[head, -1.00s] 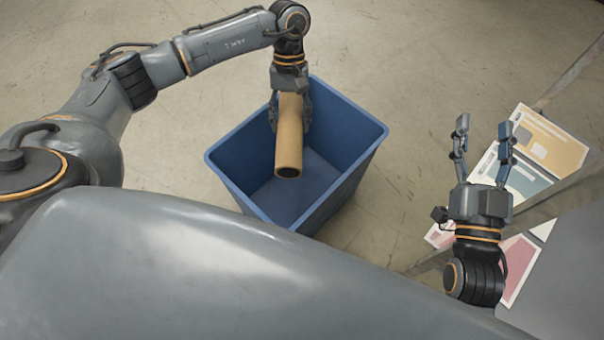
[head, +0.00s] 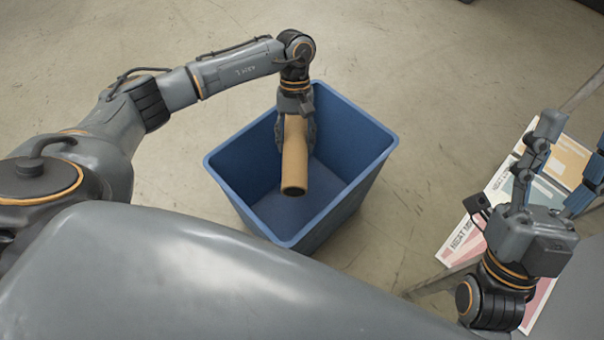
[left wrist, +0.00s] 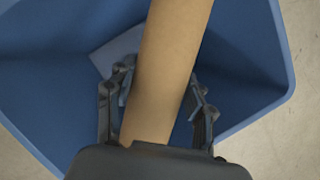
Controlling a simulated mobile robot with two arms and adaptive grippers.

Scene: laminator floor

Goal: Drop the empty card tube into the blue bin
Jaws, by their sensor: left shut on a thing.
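The brown card tube (head: 294,168) is held in my left gripper (head: 297,135), which is shut on it. The tube's hollow, dark open end points toward the bottom of the head view. The blue bin (head: 352,128) stands on the floor, open at the top, with the tube over its opening. I cannot tell whether the tube's lower end is below the rim. In the left wrist view the tube (left wrist: 168,65) runs up between the fingers, with the blue bin (left wrist: 245,60) behind it. My right gripper (head: 566,168) is at the right, open and empty.
Several printed sheets (head: 462,232) lie beneath and beside my right gripper, on a surface with a grey edge. The concrete floor (head: 440,90) around the bin is clear. The visible inside of the bin looks empty apart from a lighter patch in the left wrist view.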

